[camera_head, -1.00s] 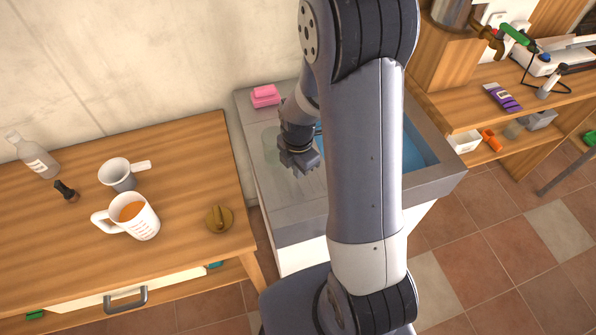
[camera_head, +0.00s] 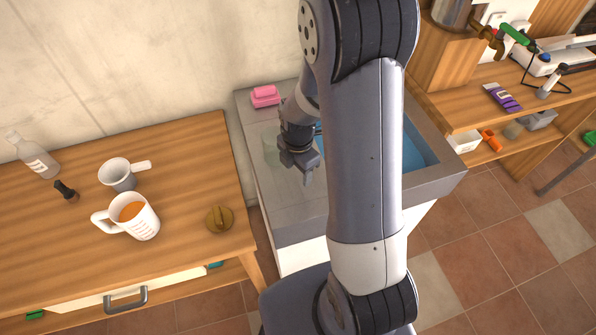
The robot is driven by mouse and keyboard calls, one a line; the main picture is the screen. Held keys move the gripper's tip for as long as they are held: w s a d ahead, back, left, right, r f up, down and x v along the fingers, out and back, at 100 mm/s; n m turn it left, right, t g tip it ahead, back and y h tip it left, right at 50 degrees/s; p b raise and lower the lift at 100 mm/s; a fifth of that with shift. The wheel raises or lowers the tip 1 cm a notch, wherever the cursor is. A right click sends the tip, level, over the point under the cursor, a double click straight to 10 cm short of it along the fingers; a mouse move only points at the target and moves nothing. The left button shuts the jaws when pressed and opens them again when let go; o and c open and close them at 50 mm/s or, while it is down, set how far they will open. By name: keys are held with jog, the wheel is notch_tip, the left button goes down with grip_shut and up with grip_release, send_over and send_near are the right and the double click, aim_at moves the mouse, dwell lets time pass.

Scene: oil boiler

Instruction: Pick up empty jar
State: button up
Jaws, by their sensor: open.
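A faint, clear greenish jar (camera_head: 270,150) stands on the grey counter of the sink unit (camera_head: 272,215), just left of my gripper. Its outline is hard to make out against the grey surface. My gripper (camera_head: 308,175) is over the counter, pointing down, close to the right of the jar. It is open, and I see nothing held in it. My own arm hides much of the sink and the area right of the gripper. I cannot tell whether the gripper touches the jar.
A pink soap or sponge (camera_head: 265,96) lies at the counter's back edge. The wooden table (camera_head: 60,210) on the left holds a measuring jug (camera_head: 145,222), a cup (camera_head: 118,178), a bottle (camera_head: 38,160) and a brass-coloured round object (camera_head: 219,219). The blue basin (camera_head: 417,150) lies to the right.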

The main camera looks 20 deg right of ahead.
jog(key=o, duration=0.6)
jog(key=shift+r, duration=0.15)
